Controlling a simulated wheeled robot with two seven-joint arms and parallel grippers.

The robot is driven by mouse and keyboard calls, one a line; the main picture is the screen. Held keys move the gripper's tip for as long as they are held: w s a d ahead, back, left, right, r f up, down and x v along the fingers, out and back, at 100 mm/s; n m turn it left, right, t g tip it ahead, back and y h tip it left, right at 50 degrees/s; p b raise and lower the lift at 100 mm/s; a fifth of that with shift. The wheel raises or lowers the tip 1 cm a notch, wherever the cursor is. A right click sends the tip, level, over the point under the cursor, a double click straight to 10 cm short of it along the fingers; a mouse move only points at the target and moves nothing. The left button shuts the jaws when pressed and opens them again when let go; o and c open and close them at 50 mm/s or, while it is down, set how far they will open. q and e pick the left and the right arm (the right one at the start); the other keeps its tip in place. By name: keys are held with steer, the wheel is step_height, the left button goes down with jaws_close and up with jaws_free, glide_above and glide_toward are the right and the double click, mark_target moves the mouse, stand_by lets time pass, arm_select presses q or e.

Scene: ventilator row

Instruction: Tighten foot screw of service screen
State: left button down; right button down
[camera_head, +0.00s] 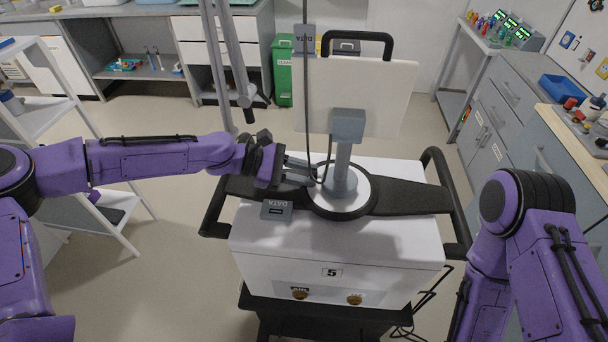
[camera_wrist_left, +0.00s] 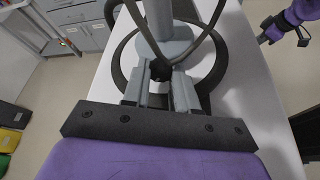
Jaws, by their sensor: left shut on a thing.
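The service screen (camera_head: 365,95) is a white panel on a grey post (camera_head: 342,165) that stands on a round foot (camera_head: 345,207) on top of the ventilator. My left gripper (camera_head: 314,173) reaches in from the left, low beside the post. In the left wrist view its grey fingers (camera_wrist_left: 160,82) are closed in around a small dark foot screw (camera_wrist_left: 158,71) at the base of the post. The screw is mostly hidden in the head view. My right gripper (camera_wrist_left: 270,30) seems to show small at the upper right of the left wrist view; its jaws are unclear.
The white ventilator (camera_head: 335,245), marked 5, has black side handles (camera_head: 455,200). A dark cable hangs past the screen and loops near my left fingers. Counters (camera_head: 500,95) line the right; open floor lies left.

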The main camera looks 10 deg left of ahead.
stand_by(0.5)
arm_select(q)
steer(key=c, duration=0.9)
jaws_free()
steer(key=b+v, duration=0.1)
steer(key=v, duration=0.9)
steer(key=shift+a, duration=0.25)
